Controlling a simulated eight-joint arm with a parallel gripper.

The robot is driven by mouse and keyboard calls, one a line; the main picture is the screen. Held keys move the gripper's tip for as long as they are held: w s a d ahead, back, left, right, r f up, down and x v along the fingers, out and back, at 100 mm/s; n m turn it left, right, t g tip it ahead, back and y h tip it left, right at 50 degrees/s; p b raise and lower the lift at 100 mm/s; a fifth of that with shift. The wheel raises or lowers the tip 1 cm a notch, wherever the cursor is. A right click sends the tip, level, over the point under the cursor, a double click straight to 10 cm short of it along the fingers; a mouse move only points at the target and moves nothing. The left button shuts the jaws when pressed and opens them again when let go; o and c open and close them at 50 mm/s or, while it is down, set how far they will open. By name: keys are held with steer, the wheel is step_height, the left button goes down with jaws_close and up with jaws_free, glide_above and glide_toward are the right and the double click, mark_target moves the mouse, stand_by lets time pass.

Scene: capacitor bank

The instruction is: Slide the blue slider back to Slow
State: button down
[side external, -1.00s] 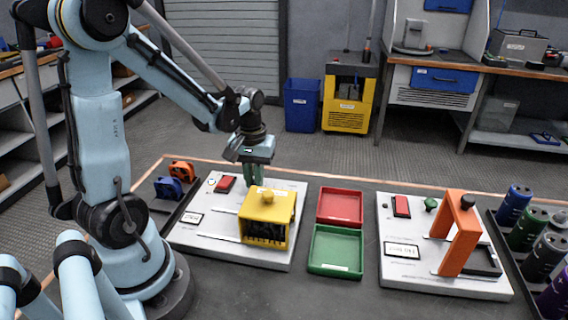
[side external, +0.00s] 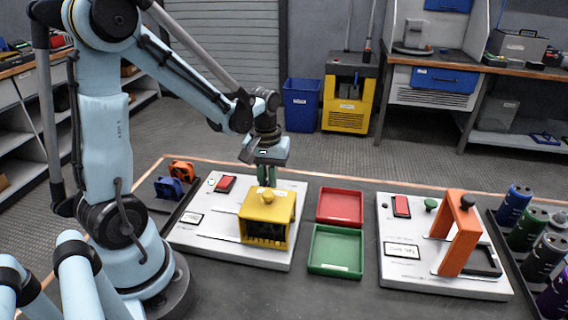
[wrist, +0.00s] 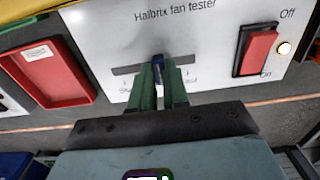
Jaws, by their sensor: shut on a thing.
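The blue slider (wrist: 158,62) stands up from the white panel marked "Halbrix fan tester" (wrist: 110,40) in the wrist view. My gripper (wrist: 160,85) is shut on it, one green fingertip on each side. The slider is partway along its short track. The end labels are partly hidden by the fingers and too blurred to read surely. In the side view my gripper (side external: 266,178) is at the back edge of the left white panel (side external: 213,250), behind the yellow cover (side external: 268,208); the slider is hidden there.
A red rocker switch (wrist: 257,50) with a lit lamp (wrist: 284,48) is right of the slider in the wrist view. The red tray (side external: 340,206) and green tray (side external: 335,250) lie between the panels. An orange arch (side external: 461,235) stands on the right panel (side external: 425,280).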

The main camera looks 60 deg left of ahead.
steer(key=shift+w+d, duration=1.95)
steer(key=shift+w, duration=0.05)
steer(key=c, duration=1.3)
jaws_free()
steer(key=shift+s+r, duration=0.1)
steer(key=shift+r, duration=3.45)
